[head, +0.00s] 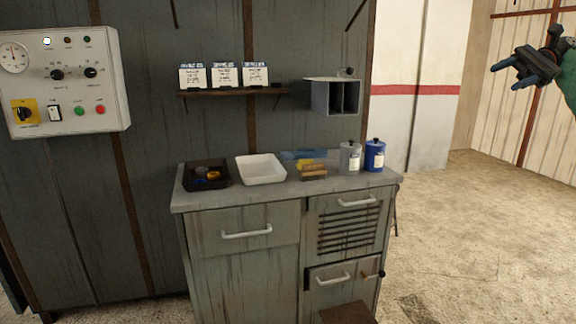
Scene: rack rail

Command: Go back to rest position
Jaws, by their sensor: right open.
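My right gripper (523,66) is raised at the upper right of the head view, its dark fingers pointing left. The fingers are apart with nothing between them. It is in free air, well to the right of the workbench and touching nothing. Part of my right arm enters from the right edge. My left gripper does not show in this view.
A grey workbench (290,190) holds a black tray (190,187), a white tray (262,180), a grey canister (350,160) and a blue canister (374,156). Above are a shelf (232,92) with three boxes and a grey divided holder (334,97). A control panel (65,80) hangs left. Floor is clear right.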

